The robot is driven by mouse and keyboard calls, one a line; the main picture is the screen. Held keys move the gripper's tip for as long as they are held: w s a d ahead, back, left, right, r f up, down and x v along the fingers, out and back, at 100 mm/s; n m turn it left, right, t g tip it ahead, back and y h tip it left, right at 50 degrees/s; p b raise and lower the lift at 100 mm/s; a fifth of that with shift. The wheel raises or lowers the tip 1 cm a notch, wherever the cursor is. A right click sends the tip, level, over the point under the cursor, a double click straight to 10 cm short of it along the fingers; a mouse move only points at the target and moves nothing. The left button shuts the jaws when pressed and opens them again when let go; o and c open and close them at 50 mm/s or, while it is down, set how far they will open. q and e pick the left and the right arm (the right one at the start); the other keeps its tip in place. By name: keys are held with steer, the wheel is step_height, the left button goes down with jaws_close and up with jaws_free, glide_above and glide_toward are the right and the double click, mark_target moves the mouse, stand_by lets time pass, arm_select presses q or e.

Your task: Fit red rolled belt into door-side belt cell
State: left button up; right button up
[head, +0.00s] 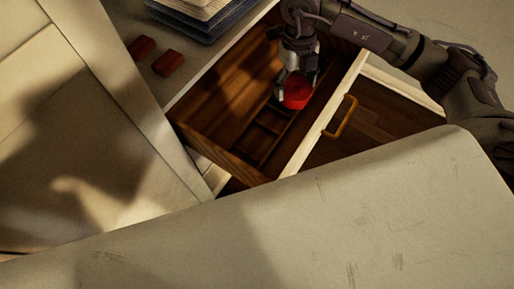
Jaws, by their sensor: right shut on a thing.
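The red rolled belt (297,91) is a round red roll in the head view, held in my right gripper (294,84). The gripper points down and is shut on the roll, over the open wooden drawer. A row of small belt cells (262,141) lies in the drawer below and to the left of the roll, along the drawer's front side. The roll covers the upper end of this row, and I cannot tell whether it touches a cell. My left gripper is not in view.
The drawer front (322,117) carries a brass handle (346,116). Two small red blocks (168,63) and a stack of folded cloth (203,12) lie on the surface at the upper left. A large pale surface (300,225) fills the foreground. The drawer's left part is empty.

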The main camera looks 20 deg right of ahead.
steer(key=shift+f+m, duration=0.2)
steer(key=shift+m, duration=0.2)
steer(key=s+a+f, duration=0.1)
steer(key=a+f, duration=0.1)
steer(key=a, duration=0.1)
steer(key=s+a+f, duration=0.1)
steer(key=a+f, duration=0.1)
steer(key=a, duration=0.2)
steer(key=s+a+f, duration=0.2)
steer(key=a, duration=0.1)
steer(key=shift+a+f, duration=0.3)
steer(key=shift+a, duration=0.1)
steer(key=shift+a+f, duration=0.1)
steer(key=shift+f, duration=0.4)
step_height(320, 180, down, 3)
steer(key=shift+r, duration=0.2)
steer(key=shift+f, duration=0.3)
steer(key=shift+b, duration=0.3)
steer(key=o, duration=1)
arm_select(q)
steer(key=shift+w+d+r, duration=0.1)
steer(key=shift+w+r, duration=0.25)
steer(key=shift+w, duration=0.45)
arm_select(e)
steer(key=shift+o, duration=1.3)
